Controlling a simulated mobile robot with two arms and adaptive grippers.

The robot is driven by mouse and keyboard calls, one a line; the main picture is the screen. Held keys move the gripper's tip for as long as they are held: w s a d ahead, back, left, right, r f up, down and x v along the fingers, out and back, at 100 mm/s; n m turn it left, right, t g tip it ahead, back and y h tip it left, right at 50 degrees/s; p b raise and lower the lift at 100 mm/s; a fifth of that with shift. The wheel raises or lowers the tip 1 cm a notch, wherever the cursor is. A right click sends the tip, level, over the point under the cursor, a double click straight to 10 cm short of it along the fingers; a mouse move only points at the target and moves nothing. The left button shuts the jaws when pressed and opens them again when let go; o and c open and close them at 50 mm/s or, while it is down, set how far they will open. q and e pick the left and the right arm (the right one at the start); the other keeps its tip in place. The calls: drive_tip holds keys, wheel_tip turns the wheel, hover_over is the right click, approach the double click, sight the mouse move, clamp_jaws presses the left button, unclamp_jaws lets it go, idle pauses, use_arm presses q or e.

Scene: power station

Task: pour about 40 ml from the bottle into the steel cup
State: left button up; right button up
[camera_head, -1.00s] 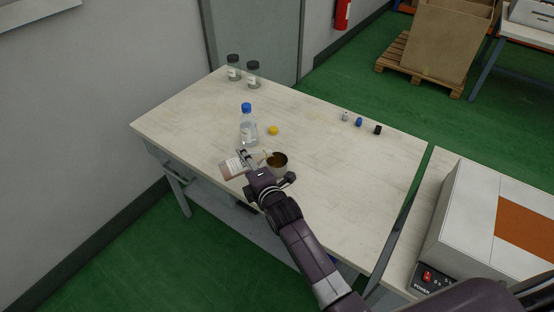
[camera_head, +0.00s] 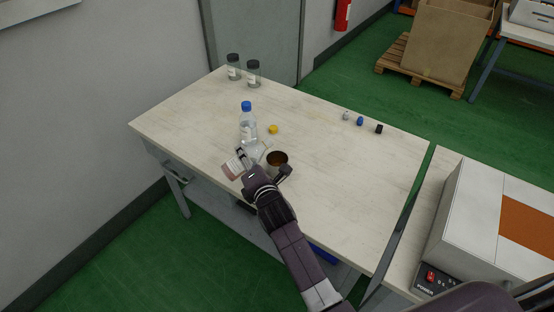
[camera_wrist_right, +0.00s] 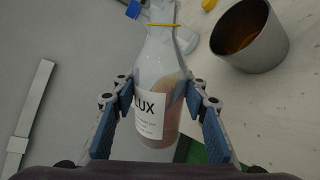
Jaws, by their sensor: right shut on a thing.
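My right gripper (camera_head: 258,168) is shut on a clear bottle with a white label (camera_head: 236,165) above the front part of the table. In the right wrist view the gripper (camera_wrist_right: 160,115) has a blue-padded finger on each side of the bottle (camera_wrist_right: 152,85), which has an orange ring at its neck and reddish content low down. The bottle is tilted, its neck close to the cup's left. The steel cup (camera_wrist_right: 250,50) stands on the table with amber-brown inside; it also shows in the head view (camera_head: 277,168). My left gripper is not in view.
A blue-capped bottle (camera_head: 248,130) stands close behind the held bottle, with a yellow cap (camera_head: 273,129) beside it. Two dark-lidded jars (camera_head: 253,75) stand at the back. Several small caps (camera_head: 360,121) lie on the right. The table's (camera_head: 330,180) right half is mostly clear.

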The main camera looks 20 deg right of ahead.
sight(253, 148)
drive_tip(key=shift+d+r+n, duration=0.15)
drive_tip(key=shift+n, duration=0.15)
idle(1.8)
drive_tip(key=shift+d+r+n+h, duration=0.3)
drive_tip(key=shift+d+n, duration=0.05)
drive_tip(key=shift+n, duration=0.15)
drive_tip(key=shift+w+d+r+n+t, duration=0.1)
drive_tip(key=shift+d+r+n+t, duration=0.15)
drive_tip(key=shift+d+n, duration=0.35)
drive_tip(key=shift+d+r+n+t+h, duration=0.15)
drive_tip(key=shift+n+t+h, duration=0.2)
drive_tip(key=shift+n, duration=0.45)
drive_tip(key=f+n+b, duration=0.1)
drive_tip(key=b, duration=0.2)
drive_tip(key=shift+f, duration=0.35)
drive_tip(key=shift+a+r+n+t+h+b, duration=0.2)
drive_tip(key=shift+a+n+t+h+b, duration=0.15)
drive_tip(key=shift+n, duration=0.55)
drive_tip(key=f+n+b, duration=0.2)
drive_tip(key=shift+t+b, duration=0.25)
drive_tip(key=shift+b, duration=0.1)
drive_tip(key=shift+n, duration=0.9)
wheel_tip(253, 148, up, 6)
drive_tip(key=p, duration=0.5)
drive_tip(key=shift+r, duration=0.2)
